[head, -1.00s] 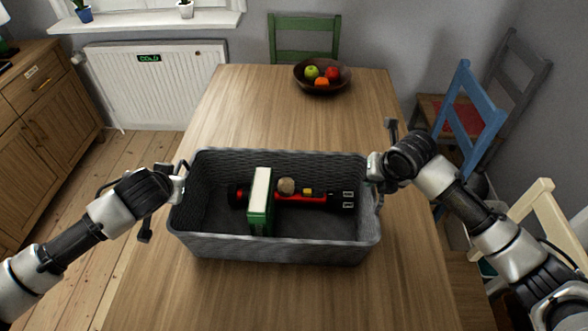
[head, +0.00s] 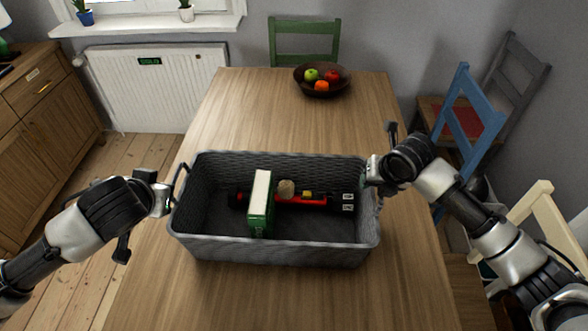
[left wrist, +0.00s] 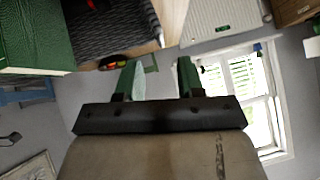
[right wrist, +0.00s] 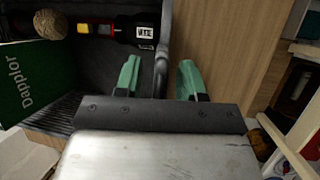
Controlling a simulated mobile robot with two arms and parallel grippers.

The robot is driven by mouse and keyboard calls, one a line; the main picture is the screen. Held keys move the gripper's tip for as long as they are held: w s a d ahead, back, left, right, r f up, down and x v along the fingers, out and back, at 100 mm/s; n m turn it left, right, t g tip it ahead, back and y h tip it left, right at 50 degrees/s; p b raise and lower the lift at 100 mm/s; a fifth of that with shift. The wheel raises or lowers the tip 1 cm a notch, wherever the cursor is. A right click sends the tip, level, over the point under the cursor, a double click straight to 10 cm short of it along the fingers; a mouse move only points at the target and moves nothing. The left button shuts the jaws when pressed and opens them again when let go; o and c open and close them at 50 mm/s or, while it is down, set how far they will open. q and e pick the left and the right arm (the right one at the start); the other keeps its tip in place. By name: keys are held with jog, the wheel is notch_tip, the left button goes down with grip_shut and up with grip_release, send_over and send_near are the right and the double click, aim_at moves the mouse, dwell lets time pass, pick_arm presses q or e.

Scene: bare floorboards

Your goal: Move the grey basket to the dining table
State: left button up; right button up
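The grey basket (head: 275,250) stands on the wooden dining table (head: 290,110), near its front end. It holds a green-and-white box (head: 259,205), a red-and-black flashlight-like object (head: 312,199) and a round brown ball (head: 286,188). My left gripper (head: 166,196) is open and empty, just left of the basket's left handle and apart from it. In the left wrist view its fingers (left wrist: 160,80) have only background between them. My right gripper (head: 372,178) is at the basket's right end. In the right wrist view its open fingers (right wrist: 160,78) straddle the dark handle without visibly pressing on it.
A bowl of fruit (head: 322,90) sits at the table's far end. A green chair (head: 303,30) stands behind the table; blue (head: 468,115) and cream (head: 535,215) chairs stand on the right. The table's middle is clear, as is the floor on the left.

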jog(key=v, duration=1.2)
dwell(0.3)
